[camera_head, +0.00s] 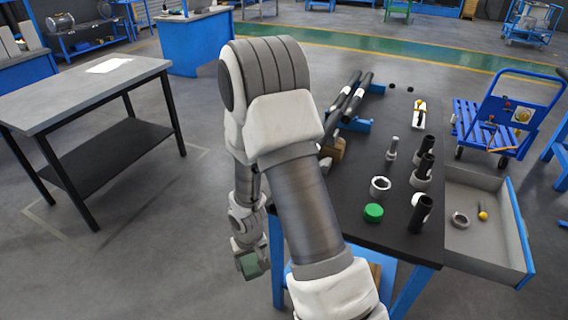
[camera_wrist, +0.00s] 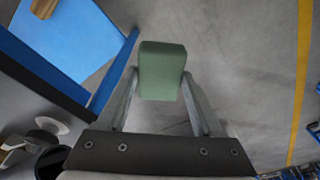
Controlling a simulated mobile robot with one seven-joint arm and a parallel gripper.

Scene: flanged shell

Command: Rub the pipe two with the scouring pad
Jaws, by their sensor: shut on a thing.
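My gripper (camera_wrist: 158,88) is shut on a green block, the scouring pad (camera_wrist: 162,66). In the head view my gripper hangs beside the left edge of the black-topped workbench (camera_head: 350,215), over the floor, with the pad (camera_head: 252,265) at its lower end. Long dark pipes with pale bands (camera_head: 345,96) lie side by side on a blue rack at the bench's far left. Short black pipes (camera_head: 425,165) stand in pale collars along the right side of the bench. I cannot tell which one is pipe two. My arm hides part of the bench.
A green round cap (camera_head: 373,212), a pale ring nut (camera_head: 380,187) and a bolt (camera_head: 392,149) are on the bench. An open drawer (camera_head: 480,250) juts out right, holding a ring and a yellow-headed item. A grey table (camera_head: 75,95) stands left, with clear floor between.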

